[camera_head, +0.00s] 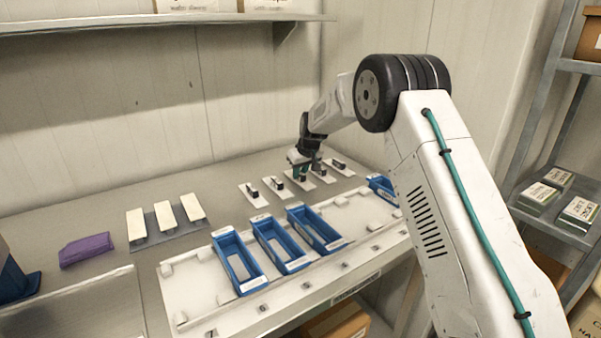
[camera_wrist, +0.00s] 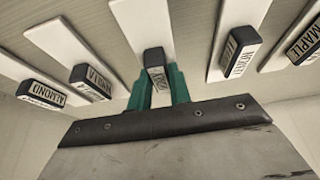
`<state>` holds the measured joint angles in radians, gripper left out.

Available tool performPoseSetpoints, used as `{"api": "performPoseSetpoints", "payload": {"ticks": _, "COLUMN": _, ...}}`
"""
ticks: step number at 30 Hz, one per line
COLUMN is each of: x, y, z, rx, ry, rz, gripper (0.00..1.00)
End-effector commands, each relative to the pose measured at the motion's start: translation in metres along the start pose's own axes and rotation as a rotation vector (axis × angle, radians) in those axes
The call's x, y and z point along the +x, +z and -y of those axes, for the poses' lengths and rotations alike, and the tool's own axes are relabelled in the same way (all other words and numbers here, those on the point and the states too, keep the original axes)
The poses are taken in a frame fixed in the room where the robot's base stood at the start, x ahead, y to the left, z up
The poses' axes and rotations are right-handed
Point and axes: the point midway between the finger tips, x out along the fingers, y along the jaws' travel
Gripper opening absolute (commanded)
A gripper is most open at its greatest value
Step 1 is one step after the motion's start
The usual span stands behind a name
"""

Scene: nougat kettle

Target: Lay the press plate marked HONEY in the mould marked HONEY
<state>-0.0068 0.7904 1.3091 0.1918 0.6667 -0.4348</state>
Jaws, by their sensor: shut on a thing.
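Several white press plates with black handles stand in a row at the back of the table. My gripper (camera_head: 301,170) is over the middle plate (camera_head: 298,183). In the wrist view its green fingers (camera_wrist: 158,88) are shut on the middle plate's handle (camera_wrist: 156,72); the label there is too blurred to read surely. The plate (camera_wrist: 145,25) seems to be still at table level. Neighbouring handles read ALMOND (camera_wrist: 41,93), VANILLA (camera_wrist: 91,81) and MAPLE (camera_wrist: 305,45); another label (camera_wrist: 240,51) is unclear. Blue moulds (camera_head: 220,236) stand in front; their marks are unreadable.
The moulds stand on a white board (camera_head: 190,296) with small blocks and numbered places. A purple block (camera_head: 86,250) and three cream bars (camera_head: 137,226) on a grey tray are at the left. A shelf (camera_head: 180,20) runs above, and a rack (camera_head: 560,225) stands at the right.

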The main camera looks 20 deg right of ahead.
Motion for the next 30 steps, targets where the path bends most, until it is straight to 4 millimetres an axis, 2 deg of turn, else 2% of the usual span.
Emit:
{"api": "performPoseSetpoints", "payload": {"ticks": 6, "x": 0.003, "y": 0.001, "z": 0.000, "rx": 0.000, "ry": 0.000, "rz": 0.000, "gripper": 0.00}}
{"api": "performPoseSetpoints", "payload": {"ticks": 7, "x": 0.003, "y": 0.001, "z": 0.000, "rx": 0.000, "ry": 0.000, "rz": 0.000, "gripper": 0.28}}
{"api": "performPoseSetpoints", "payload": {"ticks": 9, "x": 0.003, "y": 0.001, "z": 0.001, "rx": -0.001, "ry": 0.000, "rz": 0.000, "gripper": 0.41}}
{"api": "performPoseSetpoints", "payload": {"ticks": 20, "x": -0.004, "y": -0.001, "z": 0.001, "rx": -0.001, "ry": 0.000, "rz": -0.001, "gripper": 0.41}}
{"api": "performPoseSetpoints", "payload": {"ticks": 23, "x": -0.018, "y": -0.002, "z": 0.000, "rx": -0.001, "ry": 0.001, "rz": -0.003, "gripper": 0.41}}
{"api": "performPoseSetpoints", "payload": {"ticks": 30, "x": -0.070, "y": -0.001, "z": 0.000, "rx": -0.001, "ry": 0.001, "rz": -0.003, "gripper": 0.41}}
